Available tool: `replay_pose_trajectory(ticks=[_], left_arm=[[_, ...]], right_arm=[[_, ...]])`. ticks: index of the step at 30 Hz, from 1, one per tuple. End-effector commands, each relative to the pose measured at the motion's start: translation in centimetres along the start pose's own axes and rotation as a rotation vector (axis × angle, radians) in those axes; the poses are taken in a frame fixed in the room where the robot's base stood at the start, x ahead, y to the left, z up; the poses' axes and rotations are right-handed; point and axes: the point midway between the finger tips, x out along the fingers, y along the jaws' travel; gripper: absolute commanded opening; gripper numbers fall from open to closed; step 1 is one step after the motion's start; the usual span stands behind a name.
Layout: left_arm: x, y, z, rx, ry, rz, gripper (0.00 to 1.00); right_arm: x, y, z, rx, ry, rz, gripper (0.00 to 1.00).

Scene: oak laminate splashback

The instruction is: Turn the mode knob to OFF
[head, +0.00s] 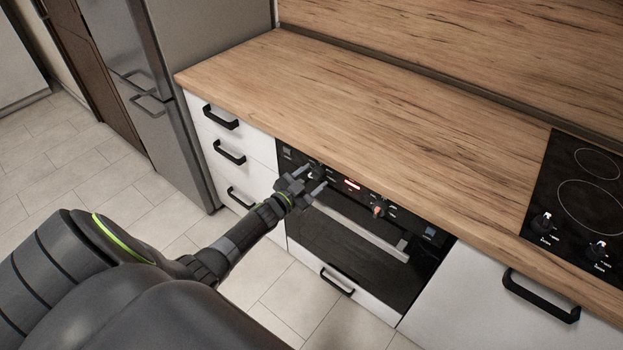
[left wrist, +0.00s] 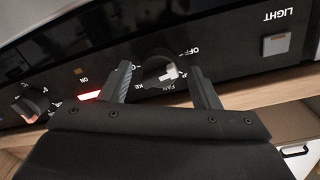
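The mode knob (left wrist: 158,72) is a dark round knob on the black oven panel, with a pale mark on its right side in the left wrist view. That view is upside down. OFF is printed above right of the knob and FAN below it; I cannot tell exactly which label the mark meets. My left gripper (left wrist: 160,68) is open, one finger on each side of the knob, with visible gaps. In the head view my left gripper (head: 315,179) is at the oven panel's left part and largely hides the knob. My right gripper is not in view.
A second knob (head: 378,208) and a lit red display (head: 352,184) are to the right on the panel. A light switch (left wrist: 276,45) is nearby. The oven handle (head: 365,232) runs below. The wooden counter (head: 350,110) overhangs above and is clear.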

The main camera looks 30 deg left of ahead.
Motion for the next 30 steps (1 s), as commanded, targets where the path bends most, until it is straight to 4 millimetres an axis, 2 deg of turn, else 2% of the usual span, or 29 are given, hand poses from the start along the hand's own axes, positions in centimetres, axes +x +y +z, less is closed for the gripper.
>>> replay_pose_trajectory(ticks=[9,14,30], left_arm=[[-0.1,0.0,0.0,0.002,0.000,0.000,0.58],[-1.4,0.0,0.1,0.002,-0.001,0.000,0.58],[-11.7,0.0,0.2,0.002,-0.001,0.001,0.58]], right_arm=[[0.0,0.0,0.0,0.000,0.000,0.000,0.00],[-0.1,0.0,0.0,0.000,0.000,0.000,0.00],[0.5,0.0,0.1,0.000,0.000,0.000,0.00]])
